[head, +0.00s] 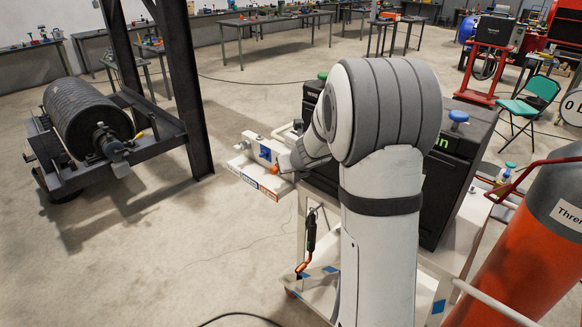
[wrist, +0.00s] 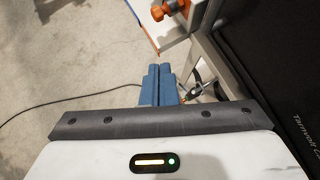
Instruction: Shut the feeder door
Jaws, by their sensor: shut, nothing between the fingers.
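My gripper (wrist: 160,70) shows in the wrist view as two blue fingers pressed together, with nothing between them, pointing up the picture above the concrete floor. In the head view my own arm hides it. A white ledge-like part (head: 262,180) with coloured labels along its edge sticks out to the left of the black machine (head: 445,175). It carries a blue fitting (head: 265,152) and an orange knob (head: 274,169). The knob (wrist: 171,8) also shows at the top of the wrist view, beyond the fingertips. I cannot tell which part is the feeder door.
A torch (head: 311,230) hangs on the white cart (head: 318,270) below the ledge. A red gas cylinder (head: 525,250) stands at right. A roller on a frame (head: 90,115) and dark steel posts (head: 185,90) stand at left. The floor left of the cart is clear except for a cable.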

